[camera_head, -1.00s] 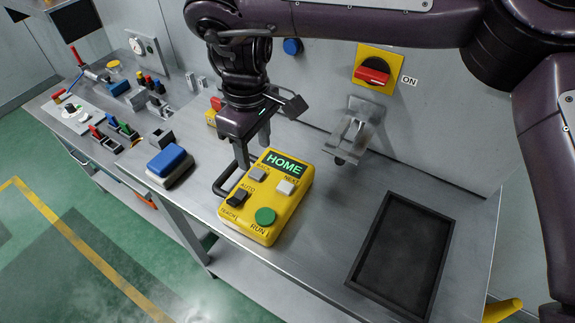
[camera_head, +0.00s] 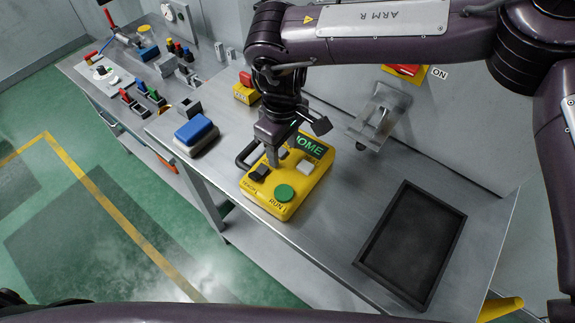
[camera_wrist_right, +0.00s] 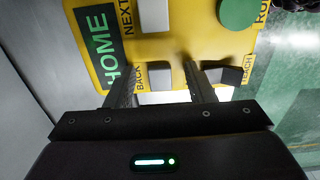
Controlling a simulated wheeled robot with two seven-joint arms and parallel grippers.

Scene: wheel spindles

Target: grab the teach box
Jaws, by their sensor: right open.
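The teach box (camera_head: 310,180) is yellow, with a green-lit HOME display, a green RUN button and smaller buttons. It lies on the steel bench, with a dark handle (camera_head: 246,155) on its left side. My right gripper (camera_head: 281,160) is open over the box's back-left part and hides the BACK button in the head view. In the right wrist view the two fingers (camera_wrist_right: 163,85) reach over the edge of the teach box (camera_wrist_right: 180,45), one on each side of the grey BACK button. Whether they touch the box I cannot tell. My left gripper is not in view.
An empty black tray (camera_head: 412,245) lies to the right on the bench. A blue-topped block (camera_head: 196,132) and a small yellow box with a red button (camera_head: 246,88) are to the left.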

